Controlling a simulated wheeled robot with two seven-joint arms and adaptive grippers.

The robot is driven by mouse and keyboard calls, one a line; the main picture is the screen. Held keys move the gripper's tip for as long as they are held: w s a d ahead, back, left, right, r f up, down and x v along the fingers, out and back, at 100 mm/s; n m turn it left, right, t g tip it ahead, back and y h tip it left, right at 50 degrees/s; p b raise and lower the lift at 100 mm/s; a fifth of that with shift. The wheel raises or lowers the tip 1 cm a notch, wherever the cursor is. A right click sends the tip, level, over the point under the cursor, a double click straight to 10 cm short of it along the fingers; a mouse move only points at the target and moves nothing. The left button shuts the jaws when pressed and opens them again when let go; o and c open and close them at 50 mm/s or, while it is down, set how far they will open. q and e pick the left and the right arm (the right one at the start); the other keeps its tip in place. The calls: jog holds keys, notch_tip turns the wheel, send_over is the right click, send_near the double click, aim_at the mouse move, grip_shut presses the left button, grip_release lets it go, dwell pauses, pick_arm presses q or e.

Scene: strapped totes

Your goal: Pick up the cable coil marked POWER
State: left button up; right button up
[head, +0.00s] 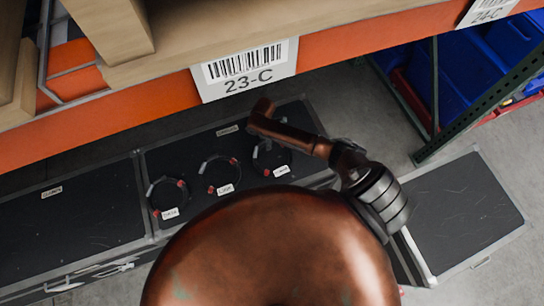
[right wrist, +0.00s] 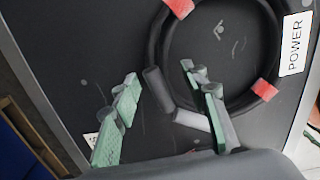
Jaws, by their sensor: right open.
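In the right wrist view, the POWER coil (right wrist: 158,50) is a black ring with red bands, grey cable ends and a white tag reading POWER. It lies flat on a dark case lid. My right gripper (right wrist: 160,82) is open, with green-padded fingers. One finger appears over the ring's inside, the other outside it; the grey ends show between and beside them. I cannot tell whether they touch. In the head view, three tagged coils show: left (head: 153,195), middle (head: 208,175) and right (head: 257,155). Their tags are too small to read. My arm hides the right gripper's fingers there.
The coils lie on a black case (head: 150,160) under an orange shelf beam (head: 120,125) marked 23-C. Another black case (head: 70,215) stands at left and one (head: 470,205) at right. Blue bins (head: 505,50) and a green rack post (head: 470,115) stand at upper right.

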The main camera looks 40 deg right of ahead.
grip_shut()
dwell(0.5)
